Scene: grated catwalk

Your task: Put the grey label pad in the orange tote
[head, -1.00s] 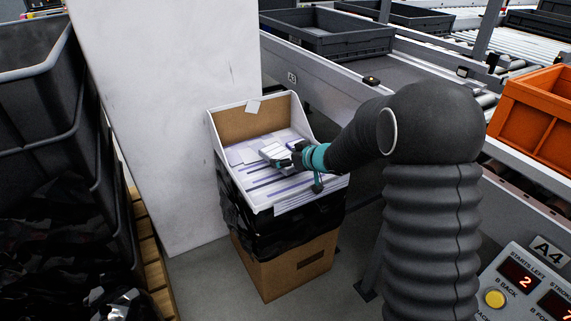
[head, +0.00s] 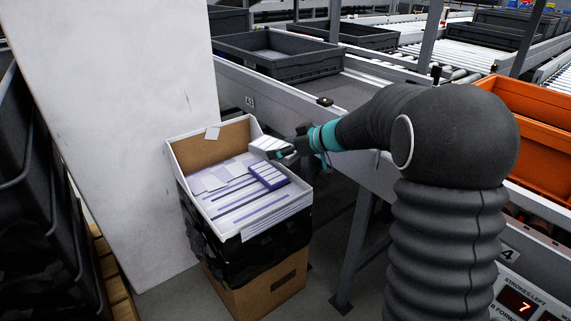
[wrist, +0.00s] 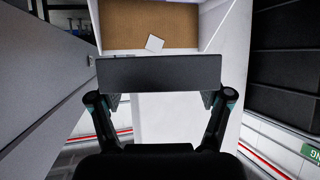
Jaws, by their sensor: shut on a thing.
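My gripper (head: 287,152) is shut on the grey label pad (head: 267,144) and holds it above the right rim of a white-edged bin. The pad looks pale with light stripes in the head view. In the wrist view the pad (wrist: 160,72) shows a dark grey face across both fingers. The orange tote (head: 545,157) stands at the far right, beyond my arm and well apart from the pad. My arm hides part of the tote, and its inner floor is not clearly seen.
The white bin (head: 180,160) on a cardboard box (head: 262,290) holds a purple-edged pad (head: 268,175) and several flat labels. A white pillar (head: 110,120) stands at left. Dark grey totes (head: 285,60) sit on the conveyor behind. A conveyor rail (head: 300,115) runs between bin and tote.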

